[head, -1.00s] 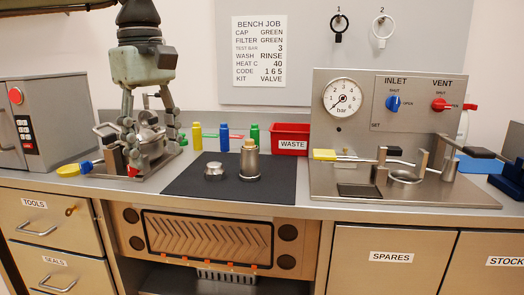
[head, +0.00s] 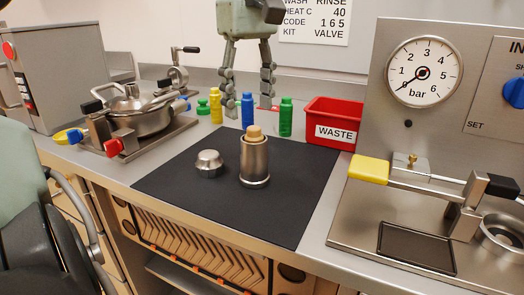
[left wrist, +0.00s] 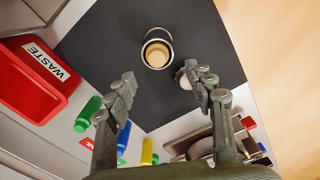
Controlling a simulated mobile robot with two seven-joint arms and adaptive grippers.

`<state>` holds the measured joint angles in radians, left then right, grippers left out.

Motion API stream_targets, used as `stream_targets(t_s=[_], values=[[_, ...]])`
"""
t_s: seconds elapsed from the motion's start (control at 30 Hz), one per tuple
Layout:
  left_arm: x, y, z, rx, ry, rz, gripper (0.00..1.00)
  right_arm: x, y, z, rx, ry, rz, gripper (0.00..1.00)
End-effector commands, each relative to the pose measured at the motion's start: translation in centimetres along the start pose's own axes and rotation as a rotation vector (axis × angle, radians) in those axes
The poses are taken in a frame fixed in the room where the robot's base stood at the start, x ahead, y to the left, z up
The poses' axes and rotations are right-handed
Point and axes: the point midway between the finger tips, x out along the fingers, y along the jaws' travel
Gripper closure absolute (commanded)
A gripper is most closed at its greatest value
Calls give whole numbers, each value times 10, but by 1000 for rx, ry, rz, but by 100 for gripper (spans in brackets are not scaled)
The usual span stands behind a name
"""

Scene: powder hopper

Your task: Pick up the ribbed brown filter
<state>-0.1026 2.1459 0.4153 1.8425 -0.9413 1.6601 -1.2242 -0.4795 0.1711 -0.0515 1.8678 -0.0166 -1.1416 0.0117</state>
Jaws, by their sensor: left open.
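The brown filter (head: 254,133) stands upright in the top of a metal cylinder (head: 255,163) on the black mat. Only its tan upper end shows, and its ribs cannot be made out. In the left wrist view the filter (left wrist: 157,54) is seen from above inside the round rim. My left gripper (head: 249,107) is open and empty, fingers pointing down. In the head view it appears above and behind the cylinder, in front of the bottles. In the left wrist view its fingertips (left wrist: 160,72) spread to either side, just below the filter in the picture.
A domed metal cap (head: 209,163) sits left of the cylinder. Several colored bottles (head: 286,117) and a red WASTE bin (head: 334,128) stand behind. A lidded pot fixture (head: 137,108) is at left. The gauge panel (head: 420,110) is at right. The front of the mat (head: 270,215) is clear.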

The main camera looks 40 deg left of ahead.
Motion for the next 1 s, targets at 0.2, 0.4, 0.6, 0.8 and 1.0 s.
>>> stream_targets(t_s=[0.2,0.4,0.6,0.8,1.0], values=[[29,1,8,2,-1,-3,46,-4,-1,2,-2,1,-2,26],[54,2,9,-1,-2,-1,46,-2,-1,0,-1,5,-1,26],[57,2,9,-2,0,1,46,-1,0,-3,0,8,-1,26],[57,2,9,-2,0,1,61,-1,0,-5,1,10,0,26],[57,2,9,-2,0,1,86,-1,0,-5,1,11,0,26]])
